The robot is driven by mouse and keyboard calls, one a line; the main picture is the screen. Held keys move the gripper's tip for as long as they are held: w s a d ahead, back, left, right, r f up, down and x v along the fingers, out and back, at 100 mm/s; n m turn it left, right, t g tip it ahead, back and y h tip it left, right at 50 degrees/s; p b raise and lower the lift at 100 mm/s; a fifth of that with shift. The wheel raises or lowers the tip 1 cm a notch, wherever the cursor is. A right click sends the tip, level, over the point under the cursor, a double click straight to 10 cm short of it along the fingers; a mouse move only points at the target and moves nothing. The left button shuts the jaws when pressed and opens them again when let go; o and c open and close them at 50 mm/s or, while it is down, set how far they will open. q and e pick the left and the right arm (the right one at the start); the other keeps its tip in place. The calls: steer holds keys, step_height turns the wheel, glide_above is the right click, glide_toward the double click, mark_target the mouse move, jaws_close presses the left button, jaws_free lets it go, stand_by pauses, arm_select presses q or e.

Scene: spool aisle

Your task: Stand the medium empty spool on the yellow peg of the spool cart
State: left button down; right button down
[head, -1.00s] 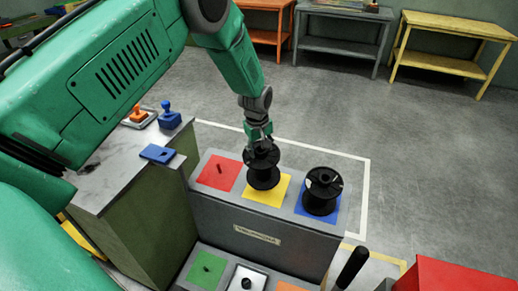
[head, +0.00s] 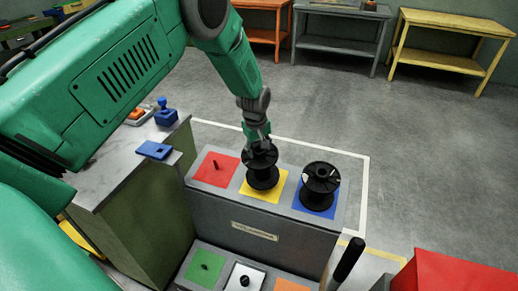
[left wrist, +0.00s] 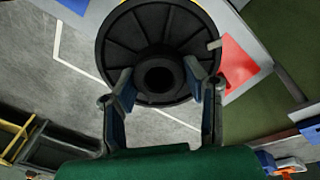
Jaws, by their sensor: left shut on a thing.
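My left gripper (head: 259,146) reaches down over the spool cart (head: 258,220) and is shut on a black spool (head: 263,178). The spool is upright over the yellow square (head: 251,187) of the cart's top. The yellow peg is hidden by the spool, and I cannot tell whether the lower flange rests fully on the square. In the left wrist view the fingers (left wrist: 160,78) grip the spool's hub (left wrist: 158,48), with the round flange around it. My right gripper is not in view.
Another black spool (head: 320,180) stands on the blue square, right of the held one. The red square (head: 207,176) has a bare peg. A lower shelf has green, white and orange squares. A grey bench (head: 105,190) stands left; a red box (head: 455,275) is lower right.

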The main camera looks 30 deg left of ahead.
arm_select(q)
steer(key=shift+d+f, duration=0.1)
steer(key=shift+f, duration=0.1)
steer(key=shift+w+a+f+b, duration=0.15)
steer(key=shift+a+f+b, duration=0.15)
steer(key=shift+f+b, duration=0.3)
steer(key=shift+f, duration=0.1)
steer(key=shift+d+f, duration=0.15)
steer(key=shift+f, duration=0.15)
steer(key=shift+w+f+b, duration=0.15)
steer(key=shift+f+b, duration=0.35)
steer(key=shift+b, duration=0.1)
steer(key=c, duration=0.9)
jaws_free()
steer(key=shift+o, duration=0.2)
